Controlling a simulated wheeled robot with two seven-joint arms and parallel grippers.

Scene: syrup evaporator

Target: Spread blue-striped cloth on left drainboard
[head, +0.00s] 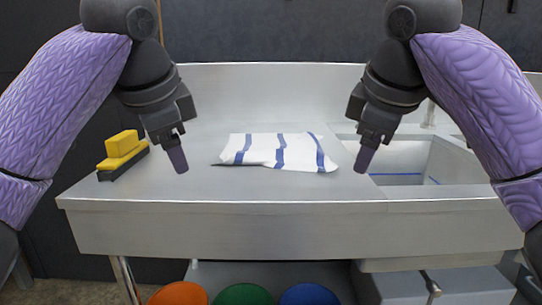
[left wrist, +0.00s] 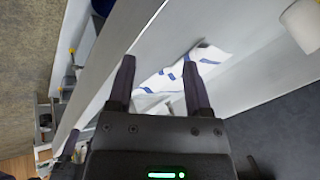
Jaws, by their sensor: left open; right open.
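A white cloth with blue stripes (head: 262,151) lies fairly flat on the left drainboard (head: 215,187), near the left side of the sink basin. It also shows in the left wrist view (left wrist: 210,55), beyond the fingers. My left gripper (head: 176,158) is above the drainboard to the left of the cloth, apart from it. In the left wrist view its two fingers (left wrist: 158,90) are spread, with nothing held between them. My right gripper (head: 364,158) is to the right of the cloth, near the basin's left edge, empty and apart from the cloth.
The sink basin (head: 405,160) opens at the right. Orange (head: 178,294), green (head: 243,295) and blue (head: 309,295) round things are below the counter. A backsplash (head: 270,90) rises behind.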

